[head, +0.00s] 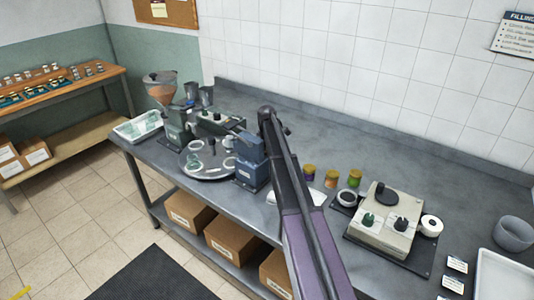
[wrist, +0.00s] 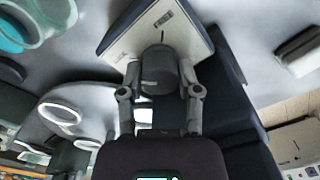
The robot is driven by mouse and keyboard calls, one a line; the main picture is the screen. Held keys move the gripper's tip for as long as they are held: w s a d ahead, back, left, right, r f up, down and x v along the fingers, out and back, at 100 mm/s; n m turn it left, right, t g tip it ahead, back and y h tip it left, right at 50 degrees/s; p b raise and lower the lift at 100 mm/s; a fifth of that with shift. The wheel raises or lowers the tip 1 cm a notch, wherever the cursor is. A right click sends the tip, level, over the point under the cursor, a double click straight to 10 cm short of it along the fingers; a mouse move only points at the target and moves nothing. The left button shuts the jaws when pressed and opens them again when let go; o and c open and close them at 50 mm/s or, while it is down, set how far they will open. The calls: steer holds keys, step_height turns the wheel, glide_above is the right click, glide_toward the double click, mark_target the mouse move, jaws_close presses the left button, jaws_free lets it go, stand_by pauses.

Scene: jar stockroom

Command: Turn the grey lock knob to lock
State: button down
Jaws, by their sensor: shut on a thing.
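The grey lock knob (wrist: 160,72) shows in the middle of the wrist view, on a pale plate (wrist: 190,25) with dark edges. A small dark mark stands on the plate beyond the knob, and small labels lie near the plate's edges; I cannot read them. My gripper (wrist: 160,88) is shut on the knob, one finger on each side of it. In the head view my arm reaches over the blue-grey box (head: 251,174) beside the round turntable (head: 207,173). The knob and fingertips are not clear there.
A hopper machine (head: 161,89) stands behind the turntable. Several lidded jars (head: 331,180) and a cream machine with knobs (head: 371,238) stand right of my arm. A grey bowl (head: 514,233) and white tray (head: 503,277) are at far right. Cardboard boxes (head: 232,240) sit below the bench.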

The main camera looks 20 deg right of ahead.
steer(key=shift+s+n, duration=0.1)
steer(key=shift+n, duration=0.3)
steer(key=shift+c, duration=1.5)
jaws_free()
steer(key=shift+m, duration=0.4)
